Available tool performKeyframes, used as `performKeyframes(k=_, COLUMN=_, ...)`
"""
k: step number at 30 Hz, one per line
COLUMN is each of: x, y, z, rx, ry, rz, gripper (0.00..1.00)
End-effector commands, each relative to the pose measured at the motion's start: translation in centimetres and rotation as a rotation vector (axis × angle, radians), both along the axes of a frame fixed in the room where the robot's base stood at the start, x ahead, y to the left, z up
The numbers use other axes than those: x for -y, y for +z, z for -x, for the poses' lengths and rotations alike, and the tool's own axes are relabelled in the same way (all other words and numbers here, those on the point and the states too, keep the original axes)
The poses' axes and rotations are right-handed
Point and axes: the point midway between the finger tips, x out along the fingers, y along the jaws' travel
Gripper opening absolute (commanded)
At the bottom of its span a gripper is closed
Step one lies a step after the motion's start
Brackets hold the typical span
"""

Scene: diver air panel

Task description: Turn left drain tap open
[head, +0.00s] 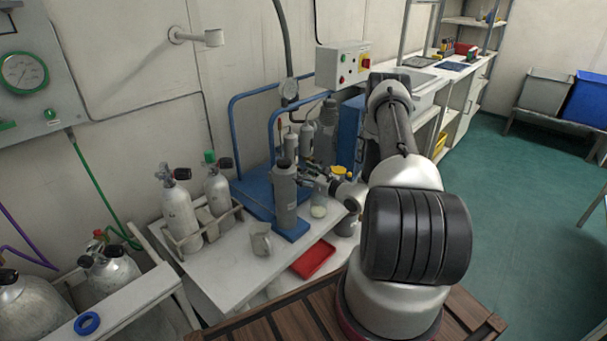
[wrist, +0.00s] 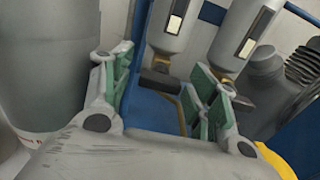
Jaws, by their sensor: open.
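The left drain tap (wrist: 160,80) shows in the wrist view as a dark handle under a brass fitting, below a silver filter housing (wrist: 172,28). A second silver housing (wrist: 245,38) stands to its right with a similar tap, partly hidden by my right finger. My gripper (wrist: 166,74) is open, its green-padded fingers on either side of the left tap in the picture. I cannot tell whether either finger touches it. In the head view my gripper (head: 316,181) is beside a tall grey cylinder (head: 285,195); the taps are too small or hidden to tell there.
The grey cylinder (wrist: 45,62) stands close left of my gripper. A ribbed dark machine part (wrist: 302,72) is at the right. Green floor (head: 530,210) is clear at right.

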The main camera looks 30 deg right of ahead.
Motion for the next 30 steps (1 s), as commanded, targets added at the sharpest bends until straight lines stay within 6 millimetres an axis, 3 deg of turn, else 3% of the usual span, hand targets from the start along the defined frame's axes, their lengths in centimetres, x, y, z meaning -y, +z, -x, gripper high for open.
performKeyframes(k=8, x=-0.1, y=-0.01, z=-0.29, rx=0.0, ry=-0.001, rz=0.0, gripper=0.59)
performKeyframes(k=16, x=-0.09, y=-0.01, z=-0.28, rx=-0.001, ry=0.0, rz=0.0, gripper=0.13)
performKeyframes(k=17, x=-0.09, y=-0.01, z=-0.28, rx=-0.001, ry=0.0, rz=0.0, gripper=0.12)
performKeyframes(k=30, x=-0.08, y=-0.03, z=-0.26, rx=0.029, ry=0.0, rz=0.083, gripper=0.12)
